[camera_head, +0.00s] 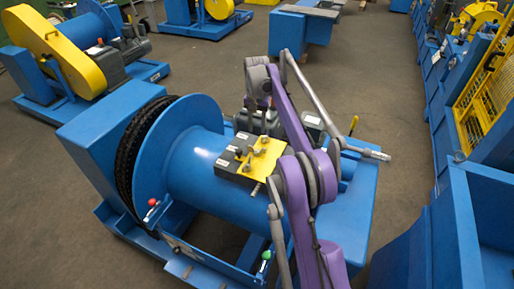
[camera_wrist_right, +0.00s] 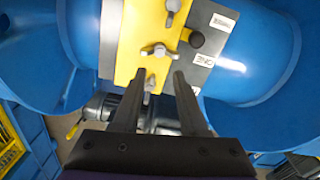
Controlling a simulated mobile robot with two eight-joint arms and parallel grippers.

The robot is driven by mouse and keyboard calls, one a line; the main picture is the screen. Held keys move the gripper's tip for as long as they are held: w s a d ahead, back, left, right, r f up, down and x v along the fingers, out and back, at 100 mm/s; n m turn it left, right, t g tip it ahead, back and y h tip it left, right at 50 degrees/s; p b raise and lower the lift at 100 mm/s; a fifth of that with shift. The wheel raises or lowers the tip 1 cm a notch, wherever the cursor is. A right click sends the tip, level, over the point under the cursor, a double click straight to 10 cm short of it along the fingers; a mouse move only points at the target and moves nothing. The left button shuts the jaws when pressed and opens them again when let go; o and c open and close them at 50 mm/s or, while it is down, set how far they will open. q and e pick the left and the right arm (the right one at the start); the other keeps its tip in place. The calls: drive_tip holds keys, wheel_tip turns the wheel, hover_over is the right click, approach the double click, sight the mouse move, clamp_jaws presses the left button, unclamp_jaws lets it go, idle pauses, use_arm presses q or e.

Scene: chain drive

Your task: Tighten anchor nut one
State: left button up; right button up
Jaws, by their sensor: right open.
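A yellow plate (camera_head: 263,157) lies on a grey block (camera_head: 228,168) on top of the blue drum, with several grey nuts or bolts on it. In the right wrist view a winged grey nut (camera_wrist_right: 158,51) sits on the yellow plate (camera_wrist_right: 140,30), just beyond my fingertips. A second grey bolt (camera_wrist_right: 172,8) is farther up, and a small one (camera_wrist_right: 150,82) shows between the fingers. I cannot tell which is anchor nut one. My right gripper (camera_wrist_right: 158,74) is open and empty, apart from the nut. My left gripper is not in view.
Blue machinery with yellow mesh (camera_head: 485,95) lines the right. Floor (camera_head: 385,110) between is clear.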

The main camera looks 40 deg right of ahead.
sight(257, 151)
drive_tip(key=n, duration=1.2)
drive_tip(key=f+n, duration=0.1)
drive_tip(key=n, duration=0.4)
drive_tip(key=shift+n, duration=0.4)
wheel_tip(257, 151, down, 10)
drive_tip(key=shift+b, duration=0.45)
clamp_jaws()
